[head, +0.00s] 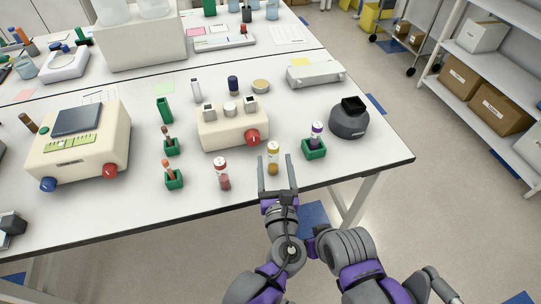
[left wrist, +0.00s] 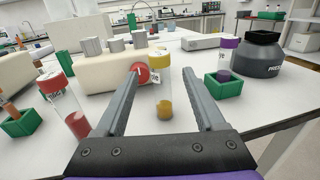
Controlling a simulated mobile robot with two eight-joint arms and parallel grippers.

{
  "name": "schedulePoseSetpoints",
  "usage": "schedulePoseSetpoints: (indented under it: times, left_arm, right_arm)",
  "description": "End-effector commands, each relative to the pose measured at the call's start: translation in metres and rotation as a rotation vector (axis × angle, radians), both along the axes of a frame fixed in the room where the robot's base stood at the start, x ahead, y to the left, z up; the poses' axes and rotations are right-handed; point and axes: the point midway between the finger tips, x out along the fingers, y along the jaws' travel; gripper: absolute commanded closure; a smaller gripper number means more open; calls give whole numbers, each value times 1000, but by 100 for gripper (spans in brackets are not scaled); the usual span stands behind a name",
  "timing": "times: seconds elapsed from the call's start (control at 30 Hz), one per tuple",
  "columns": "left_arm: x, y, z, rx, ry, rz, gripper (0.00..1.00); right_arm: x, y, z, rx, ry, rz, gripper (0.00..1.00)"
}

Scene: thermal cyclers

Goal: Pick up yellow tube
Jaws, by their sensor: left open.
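The yellow tube (head: 273,158) stands upright on the white table near its front edge. It has a yellow cap, a clear wall and yellow contents at the bottom. In the left wrist view the yellow tube (left wrist: 163,85) stands between and beyond my open fingers, with no finger clearly touching it. My left gripper (head: 276,177) is open and empty at the table's front edge, its fingers pointing at the tube. The left gripper also fills the lower middle of the left wrist view (left wrist: 166,95). My right gripper cannot be made out.
A red-capped tube (head: 222,174) stands left of the yellow one. A green holder with a purple-capped tube (head: 315,147) stands to the right. A cream device with a red knob (head: 225,128) is behind. A dark grey device (head: 350,121) is at the right. Green holders (head: 173,180) stand left.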

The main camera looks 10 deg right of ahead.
Motion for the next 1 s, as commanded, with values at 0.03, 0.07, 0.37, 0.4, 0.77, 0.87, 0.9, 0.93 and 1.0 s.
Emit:
schedulePoseSetpoints:
  times: [0.03,0.07,0.37,0.4,0.77,0.87,0.9,0.93,1.0]
  left_arm:
    - [9,-1,0,0,0,3,29]
    - [12,-2,0,0,0,2,29]
    - [41,-6,-1,-3,2,4,29]
    - [48,-7,-1,-3,2,4,29]
    - [73,-12,-2,-4,3,1,29]
    - [72,-12,-2,-5,3,1,29]
    - [72,-12,-2,-5,3,1,36]
    - [72,-12,-2,-5,3,1,41]
    - [72,-12,-2,-5,3,1,54]
  right_arm:
    - [0,0,1,0,0,0,35]
    - [0,0,1,0,0,0,35]
    - [1,0,4,0,-2,0,35]
    - [1,0,5,0,-2,0,35]
    - [2,0,7,0,-3,0,35]
    - [2,0,7,0,-3,0,35]
    - [2,0,7,0,-3,0,35]
    - [2,0,7,0,-3,0,35]
    - [2,0,7,0,-3,0,35]
